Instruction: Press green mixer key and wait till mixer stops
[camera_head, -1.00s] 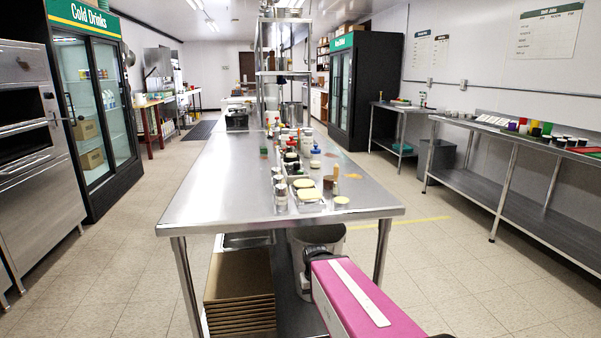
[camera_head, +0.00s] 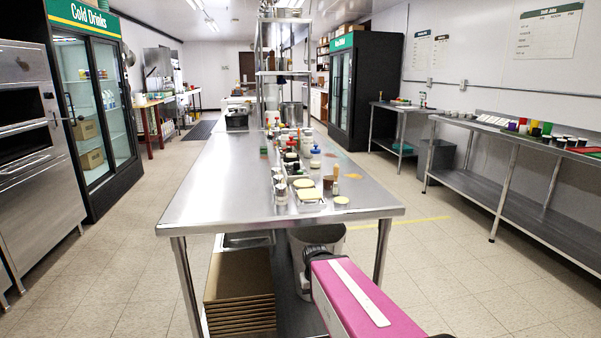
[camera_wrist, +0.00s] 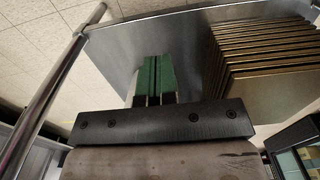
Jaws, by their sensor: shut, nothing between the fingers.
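My gripper (camera_wrist: 153,80) shows in the wrist view with its two green fingers together and nothing between them. It is beside the grey steel shelf under the long table, with a stack of brown boards to its right. In the head view the gripper cannot be made out; only my pink arm link shows at the bottom. I cannot make out a mixer or its green key in either view. A large round grey-white container (camera_head: 330,236), perhaps a bowl, stands under the table, partly hidden by my arm.
The long steel table (camera_head: 230,190) carries several jars, bottles and small pans. A stack of brown flat boards (camera_head: 239,295) lies on its lower shelf. A table leg (camera_wrist: 50,95) is close on the left in the wrist view. The floor is open on both sides.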

